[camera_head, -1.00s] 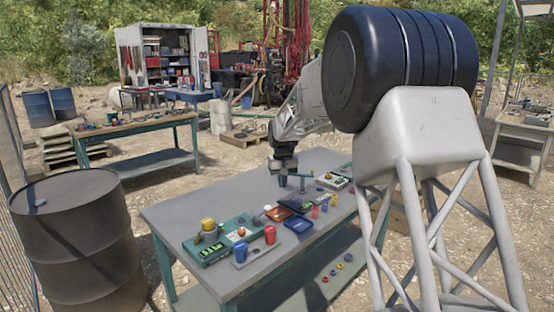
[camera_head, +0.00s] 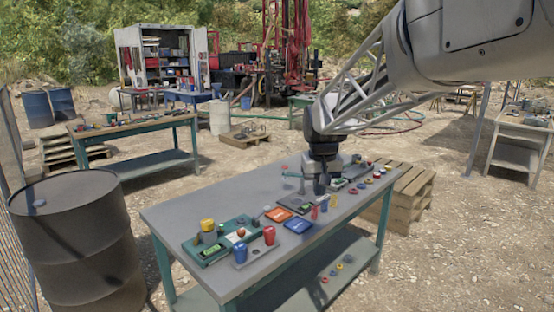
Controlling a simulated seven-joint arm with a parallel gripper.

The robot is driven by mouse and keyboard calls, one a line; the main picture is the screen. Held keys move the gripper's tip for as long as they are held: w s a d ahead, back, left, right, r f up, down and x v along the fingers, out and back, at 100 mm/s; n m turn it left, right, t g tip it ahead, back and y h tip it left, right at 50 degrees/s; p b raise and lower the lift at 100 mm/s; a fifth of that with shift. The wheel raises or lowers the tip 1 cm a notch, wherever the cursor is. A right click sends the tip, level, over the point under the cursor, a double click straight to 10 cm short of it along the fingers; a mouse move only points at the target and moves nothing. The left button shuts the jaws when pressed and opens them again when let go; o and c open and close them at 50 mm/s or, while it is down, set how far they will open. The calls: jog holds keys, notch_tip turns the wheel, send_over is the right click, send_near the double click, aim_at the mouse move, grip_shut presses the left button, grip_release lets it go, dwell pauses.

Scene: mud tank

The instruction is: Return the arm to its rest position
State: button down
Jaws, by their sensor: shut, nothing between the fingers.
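My arm (camera_head: 455,60) reaches in from the upper right and slopes down to the left over the workbench (camera_head: 165,213). My gripper (camera_head: 321,188) points down above the back right part of the bench top, near the small coloured items. Its fingers are small and dark here, and they are shut with nothing held. The gap between the fingertips and the bench is hard to judge. The gripper hides part of the items behind it.
The bench holds an orange tray (camera_head: 294,204), a blue tray (camera_head: 299,226), a green case (camera_head: 211,250) and several small cups. A dark barrel (camera_head: 75,240) stands at the left. A pallet stack (camera_head: 408,190) stands right of the bench.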

jog(key=s+d+f, duration=0.2)
jog(key=s, duration=1)
jog(key=s+d+f+m, duration=0.1)
jog(key=s+d+f, duration=0.1)
jog(key=s, duration=1)
jog(key=s+d+f+t, duration=0.1)
jog(key=s+d+f, duration=0.1)
jog(key=s, duration=1)
jog(key=shift+s+d+f+m, duration=0.3)
jog(key=shift+s+d, duration=0.1)
jog(key=shift+d, duration=0.25)
